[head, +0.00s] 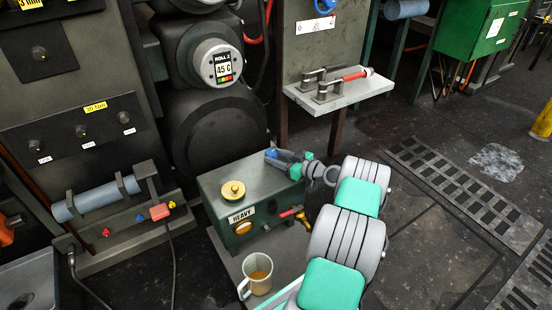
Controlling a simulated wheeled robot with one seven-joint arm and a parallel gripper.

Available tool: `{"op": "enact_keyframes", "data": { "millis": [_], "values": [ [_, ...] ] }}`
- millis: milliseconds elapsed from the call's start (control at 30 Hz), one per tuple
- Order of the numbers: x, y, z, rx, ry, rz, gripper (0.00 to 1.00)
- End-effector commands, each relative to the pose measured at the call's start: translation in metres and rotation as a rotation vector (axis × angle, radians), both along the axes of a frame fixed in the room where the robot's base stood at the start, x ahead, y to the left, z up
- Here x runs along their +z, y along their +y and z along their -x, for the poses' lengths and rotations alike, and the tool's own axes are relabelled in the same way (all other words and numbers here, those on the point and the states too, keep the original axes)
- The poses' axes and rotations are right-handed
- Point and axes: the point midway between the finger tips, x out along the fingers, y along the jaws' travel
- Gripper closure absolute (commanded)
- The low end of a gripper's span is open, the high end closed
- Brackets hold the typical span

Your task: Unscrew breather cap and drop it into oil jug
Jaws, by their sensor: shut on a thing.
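A round brass cap with a small knob (233,189) sits on top of the green box labelled HEAVY (217,208). I cannot tell from this view how tightly it is seated. A clear jug with brown oil (257,275) stands upright in front of the box. My gripper (273,155) is at the back right of the box top, apart from the brass cap. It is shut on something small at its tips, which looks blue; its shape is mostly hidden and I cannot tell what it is.
A brass tap (302,219) and a red-handled lever (290,212) stick out from the box's right side. A shelf with clamps and a red-handled tool (340,92) is behind. Dark rollers (215,130) stand close behind the box. Open floor (430,230) lies right.

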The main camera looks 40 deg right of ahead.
Motion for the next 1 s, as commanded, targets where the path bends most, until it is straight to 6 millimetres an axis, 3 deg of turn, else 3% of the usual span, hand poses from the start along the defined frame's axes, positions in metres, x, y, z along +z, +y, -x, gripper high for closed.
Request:
{"op": "enact_keyframes", "data": {
  "millis": [200,500,733,767,1000],
  "values": [
    [0.0003,0.0001,-0.0009,0.011,-0.002,0.001,0.93],
    [0.0001,-0.0040,-0.0024,0.182,-0.003,0.002,0.93],
    [-0.0001,-0.0033,-0.0018,0.190,0.001,0.001,0.93],
    [-0.0001,-0.0033,-0.0018,0.190,0.000,0.001,0.56],
    [-0.0002,-0.0045,-0.0014,0.188,0.000,0.000,0.36]
  ]
}}
